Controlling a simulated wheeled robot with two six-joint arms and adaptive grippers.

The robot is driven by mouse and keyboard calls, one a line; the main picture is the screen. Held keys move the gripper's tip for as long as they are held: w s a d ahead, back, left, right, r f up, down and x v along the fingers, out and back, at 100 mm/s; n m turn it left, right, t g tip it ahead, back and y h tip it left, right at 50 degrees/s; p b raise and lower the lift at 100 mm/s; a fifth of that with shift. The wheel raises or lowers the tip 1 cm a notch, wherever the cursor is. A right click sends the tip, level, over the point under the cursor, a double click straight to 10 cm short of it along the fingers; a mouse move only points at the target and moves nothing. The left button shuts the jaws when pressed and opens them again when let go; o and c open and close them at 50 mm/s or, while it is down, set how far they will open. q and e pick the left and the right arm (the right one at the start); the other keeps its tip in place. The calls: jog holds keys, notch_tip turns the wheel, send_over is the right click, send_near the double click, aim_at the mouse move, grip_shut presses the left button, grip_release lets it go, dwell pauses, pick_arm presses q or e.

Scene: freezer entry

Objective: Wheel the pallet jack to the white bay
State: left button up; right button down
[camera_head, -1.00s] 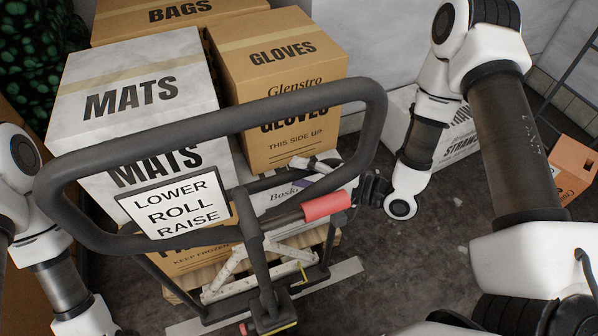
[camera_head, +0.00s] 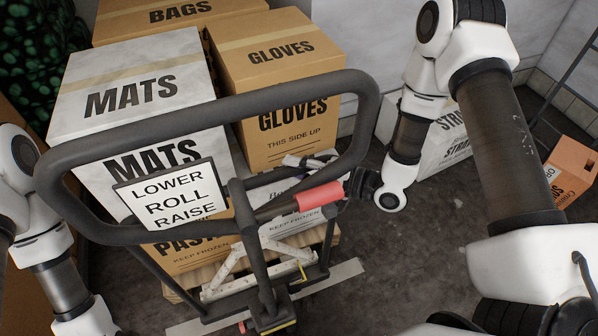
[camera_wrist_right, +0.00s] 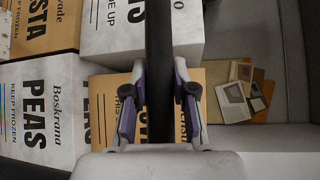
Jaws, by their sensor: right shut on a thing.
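A red cylinder (camera_head: 320,196) sits by the lower right of the loop. My right gripper (camera_head: 312,160) is at the lower right of the handle, partly hidden by it. In the right wrist view its fingers (camera_wrist_right: 160,103) are shut around a dark bar of the handle (camera_wrist_right: 160,55). The load is a white MATS box (camera_head: 135,85), GLOVES box (camera_head: 275,60) and others on a wooden pallet (camera_head: 185,283). My left gripper is out of frame. No white bay is recognisable.
A white box with STRAW lettering (camera_head: 440,145) stands on the floor beyond my right arm. An orange box (camera_head: 570,172) and dark rack bars (camera_head: 560,85) are at the right. A pale wall (camera_head: 375,45) is behind. Dark floor (camera_head: 420,250) is open at right of the jack.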

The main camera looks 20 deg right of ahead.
jog(key=shift+w+r, duration=0.15)
jog(key=shift+w, duration=0.25)
jog(key=c, duration=0.9)
grip_release()
jog(key=shift+w, duration=0.15)
jog(key=shift+s, duration=0.2)
jog(key=shift+s+d, duration=0.3)
jog(key=shift+d, duration=0.15)
jog(key=shift+v, duration=5.5)
jog(key=shift+s+a, duration=0.1)
jog(key=shift+a, duration=0.05)
